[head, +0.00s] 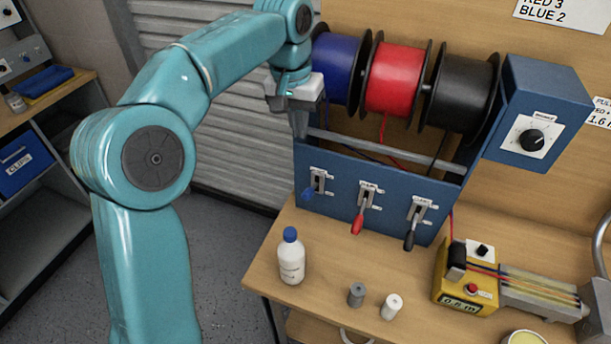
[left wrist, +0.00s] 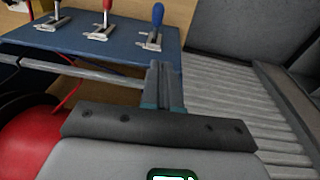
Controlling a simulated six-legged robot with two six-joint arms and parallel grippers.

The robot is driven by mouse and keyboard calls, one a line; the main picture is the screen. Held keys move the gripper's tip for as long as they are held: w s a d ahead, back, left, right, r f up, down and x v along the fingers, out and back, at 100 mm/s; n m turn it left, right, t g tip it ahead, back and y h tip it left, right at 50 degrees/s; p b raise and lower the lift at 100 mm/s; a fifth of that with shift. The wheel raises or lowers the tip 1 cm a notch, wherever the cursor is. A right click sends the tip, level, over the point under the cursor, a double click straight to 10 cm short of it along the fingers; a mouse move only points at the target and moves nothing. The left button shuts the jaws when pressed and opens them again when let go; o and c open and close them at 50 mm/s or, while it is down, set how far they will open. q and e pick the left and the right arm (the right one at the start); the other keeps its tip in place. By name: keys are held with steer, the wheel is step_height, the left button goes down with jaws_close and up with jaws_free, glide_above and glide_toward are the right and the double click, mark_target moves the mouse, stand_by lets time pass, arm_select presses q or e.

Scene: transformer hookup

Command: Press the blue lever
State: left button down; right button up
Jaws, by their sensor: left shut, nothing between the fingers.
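The blue lever (head: 309,193) is the leftmost of three on the front of a blue panel (head: 345,212). Its blue handle points down and to the left. In the left wrist view the blue lever (left wrist: 155,28) stands beyond my fingertips, with a clear gap between. My left gripper (head: 299,124) is shut and empty, above the panel's left end near the blue spool. Its closed fingers also show in the left wrist view (left wrist: 163,88). My right gripper is not in view.
Beside the blue lever are a red lever (head: 358,216) and a black lever (head: 411,232). A metal bar (head: 385,150) runs below the blue, red (head: 395,78) and black spools. A blue-capped bottle (head: 291,260) stands on the bench before the panel, and a yellow device (head: 465,280) sits right.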

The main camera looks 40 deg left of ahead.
arm_select(q)
glide_above(309, 189)
steer(key=w+a, duration=0.1)
steer(key=a, duration=0.1)
step_height(309, 189, down, 10)
steer(key=f, duration=0.1)
steer(key=d+f, duration=0.1)
steer(key=s+f, duration=0.1)
steer(key=shift+d, duration=0.25)
steer(key=shift+s+f, duration=0.2)
steer(key=shift+s, duration=0.05)
steer(key=shift+f, duration=0.15)
steer(key=shift+w+f, duration=0.15)
steer(key=shift+w, duration=0.1)
steer(key=shift+s+d, duration=0.1)
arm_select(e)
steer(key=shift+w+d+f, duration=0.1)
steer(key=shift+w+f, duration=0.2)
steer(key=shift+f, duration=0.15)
arm_select(q)
steer(key=shift+s+b, duration=0.1)
steer(key=shift+b, duration=0.2)
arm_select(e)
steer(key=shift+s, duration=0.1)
